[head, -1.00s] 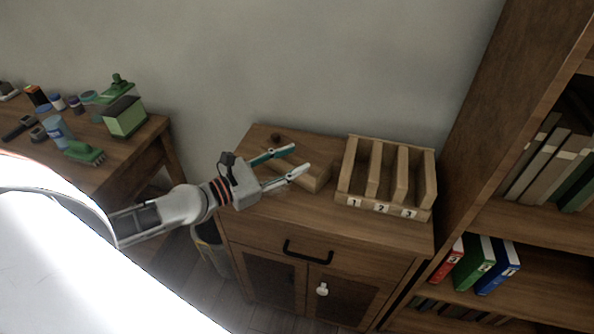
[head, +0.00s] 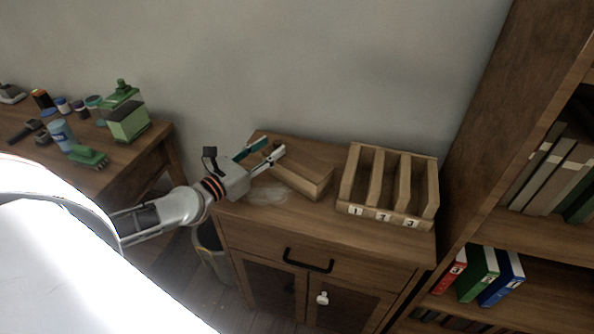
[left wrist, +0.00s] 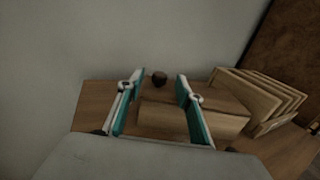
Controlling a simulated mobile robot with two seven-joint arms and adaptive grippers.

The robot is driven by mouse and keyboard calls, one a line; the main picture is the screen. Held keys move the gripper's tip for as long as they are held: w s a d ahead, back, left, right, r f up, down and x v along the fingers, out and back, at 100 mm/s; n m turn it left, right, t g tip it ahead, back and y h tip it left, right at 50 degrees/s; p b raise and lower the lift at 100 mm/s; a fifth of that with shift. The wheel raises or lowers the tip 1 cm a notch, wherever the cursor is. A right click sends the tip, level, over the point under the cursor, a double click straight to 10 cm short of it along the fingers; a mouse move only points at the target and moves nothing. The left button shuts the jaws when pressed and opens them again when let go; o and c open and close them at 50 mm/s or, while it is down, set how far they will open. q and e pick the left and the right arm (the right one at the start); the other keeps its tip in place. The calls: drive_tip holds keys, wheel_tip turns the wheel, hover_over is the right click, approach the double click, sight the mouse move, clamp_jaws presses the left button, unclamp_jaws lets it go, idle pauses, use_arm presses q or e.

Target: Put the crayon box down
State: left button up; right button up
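A plain wooden box (head: 305,172), which I take to be the crayon box, lies on the top of a low wooden cabinet (head: 385,235). It also shows in the left wrist view (left wrist: 215,118), between and to the right of the fingers. My left gripper (head: 273,147) is open, its teal-lined fingers apart at the box's left end. In the left wrist view the gripper (left wrist: 158,76) has a clear gap between its fingers and grips nothing. I cannot tell whether a finger touches the box. My right gripper is not in view.
A wooden rack (head: 375,212) with numbered slots stands right of the box. A small dark round object (left wrist: 160,78) sits behind the box. A bookshelf (head: 480,130) rises at the right. A desk (head: 130,160) with green items stands at the left. A pale smudge (head: 268,192) marks the cabinet top.

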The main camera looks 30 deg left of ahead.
sight(274, 144)
use_arm(q)
drive_tip(key=shift+w+d+r, duration=0.1)
drive_tip(key=shift+w, duration=0.5)
drive_tip(key=shift+w+d+r, duration=0.1)
drive_tip(key=shift+w, duration=0.45)
drive_tip(key=shift+w+d+f, duration=0.1)
drive_tip(key=shift+w+f, duration=0.05)
drive_tip(key=shift+w, duration=0.55)
clamp_jaws()
